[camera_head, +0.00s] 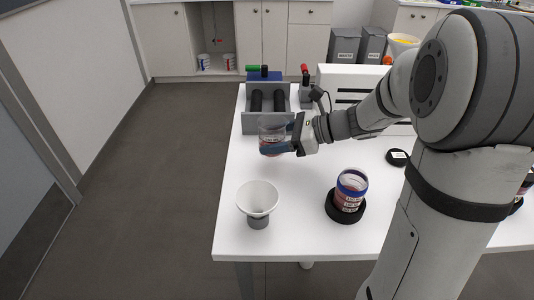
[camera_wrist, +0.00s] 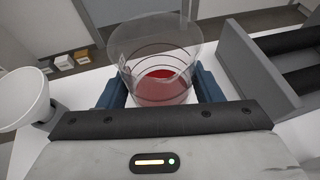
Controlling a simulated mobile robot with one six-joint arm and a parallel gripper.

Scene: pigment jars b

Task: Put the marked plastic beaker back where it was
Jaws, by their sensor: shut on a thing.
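The marked plastic beaker (camera_head: 271,125) is clear, with dark ring lines and a little red stuff at its bottom. It also shows upright in the wrist view (camera_wrist: 155,50). My gripper (camera_head: 273,147) is shut on it, with a blue finger on each side, near the table's left edge and in front of the roller machine. I cannot tell whether the beaker's base touches the table.
A roller machine (camera_head: 262,122) stands just behind the beaker. A white funnel-like cup (camera_head: 258,196) on a grey base stands at the front left. A labelled jar (camera_head: 351,187) sits in a black ring (camera_head: 333,210). White table (camera_head: 290,180) between them is clear.

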